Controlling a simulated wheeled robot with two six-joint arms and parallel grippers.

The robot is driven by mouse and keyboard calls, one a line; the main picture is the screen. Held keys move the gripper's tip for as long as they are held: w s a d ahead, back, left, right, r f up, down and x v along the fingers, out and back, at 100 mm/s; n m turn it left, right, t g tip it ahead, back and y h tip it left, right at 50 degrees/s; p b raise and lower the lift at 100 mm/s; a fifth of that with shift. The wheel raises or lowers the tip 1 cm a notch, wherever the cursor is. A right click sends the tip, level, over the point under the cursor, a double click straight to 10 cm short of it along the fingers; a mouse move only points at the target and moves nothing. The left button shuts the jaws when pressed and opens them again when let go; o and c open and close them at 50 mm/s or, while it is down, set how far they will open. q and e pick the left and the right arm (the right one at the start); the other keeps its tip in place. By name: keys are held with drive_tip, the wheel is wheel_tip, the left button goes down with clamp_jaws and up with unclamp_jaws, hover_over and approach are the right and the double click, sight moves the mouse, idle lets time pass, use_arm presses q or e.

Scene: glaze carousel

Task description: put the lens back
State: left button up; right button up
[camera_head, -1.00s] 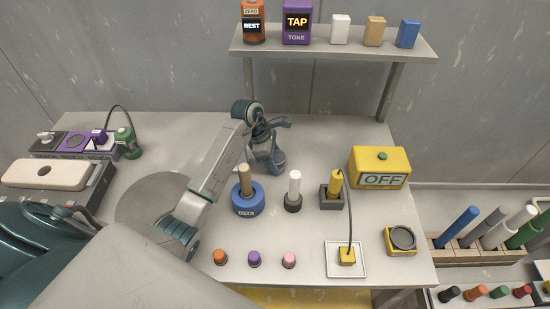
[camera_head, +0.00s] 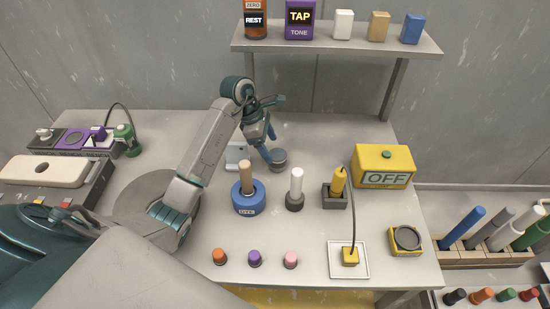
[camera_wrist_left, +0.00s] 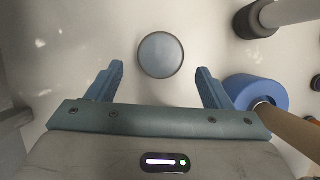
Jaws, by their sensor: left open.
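A small round grey-blue disc (camera_head: 278,158), which may be the lens, is on the table behind the white stick. In the left wrist view the disc (camera_wrist_left: 160,55) lies ahead of my open fingers, centred between their tips and apart from both. My left gripper (camera_head: 268,145) is open and empty, low over the table beside the disc; it also shows in the left wrist view (camera_wrist_left: 160,75). A yellow square holder (camera_head: 406,240) with a dark round face sits at the right front; I cannot tell whether its round is a recess or a glass. My right gripper is not in view.
A blue holder (camera_head: 248,203) with a wooden stick, a white stick (camera_head: 296,182) and a yellow tool (camera_head: 338,182) stand in front of the gripper. A yellow OFF box (camera_head: 384,165) is to the right. A shelf (camera_head: 335,45) is behind. Small coloured caps line the front.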

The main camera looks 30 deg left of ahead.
use_arm(q)
drive_tip(key=v, duration=0.6)
